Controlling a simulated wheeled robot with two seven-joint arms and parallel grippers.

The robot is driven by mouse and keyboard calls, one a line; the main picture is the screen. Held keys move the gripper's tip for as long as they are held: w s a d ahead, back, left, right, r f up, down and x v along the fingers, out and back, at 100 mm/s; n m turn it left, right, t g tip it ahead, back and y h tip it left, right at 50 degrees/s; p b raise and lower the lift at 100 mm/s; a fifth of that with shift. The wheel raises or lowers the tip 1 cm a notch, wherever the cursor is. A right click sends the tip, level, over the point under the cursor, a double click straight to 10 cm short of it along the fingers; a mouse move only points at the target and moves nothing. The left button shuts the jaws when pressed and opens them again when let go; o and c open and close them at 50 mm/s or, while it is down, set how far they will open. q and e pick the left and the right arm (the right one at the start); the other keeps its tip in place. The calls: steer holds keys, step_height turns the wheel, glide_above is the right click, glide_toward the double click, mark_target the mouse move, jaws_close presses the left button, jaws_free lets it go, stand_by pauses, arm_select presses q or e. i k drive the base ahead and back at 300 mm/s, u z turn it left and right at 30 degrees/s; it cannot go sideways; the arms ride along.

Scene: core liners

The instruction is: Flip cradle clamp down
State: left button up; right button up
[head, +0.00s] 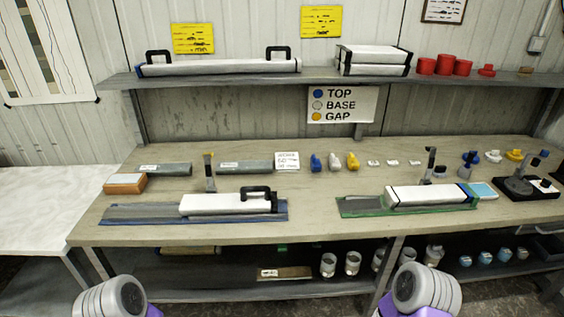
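On the bench, a white core liner (215,204) with a black handle (262,193) lies on a blue-edged cradle (140,212) at the left. A second white liner (440,194) with dark end bands lies on a green-edged cradle (362,206) at the right. An upright dark clamp-like lever with a yellowish top (209,170) stands behind the left cradle. Another upright dark lever with a light tip (430,162) stands behind the right cradle, with a blue-and-dark one (466,166) beside it. Which is the cradle clamp I cannot tell. Neither gripper shows; only my arm links appear at the bottom.
Grey tubes (165,169), an orange-sided block (125,184) and blue, white and yellow caps (334,161) line the bench's back. A black stand (525,187) is at right. An upper shelf (215,77) holds liners and red caps. The bench's front centre is clear.

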mark_target(431, 149)
steer(key=z, duration=0.85)
steer(key=i, duration=0.95)
steer(key=z, duration=0.15)
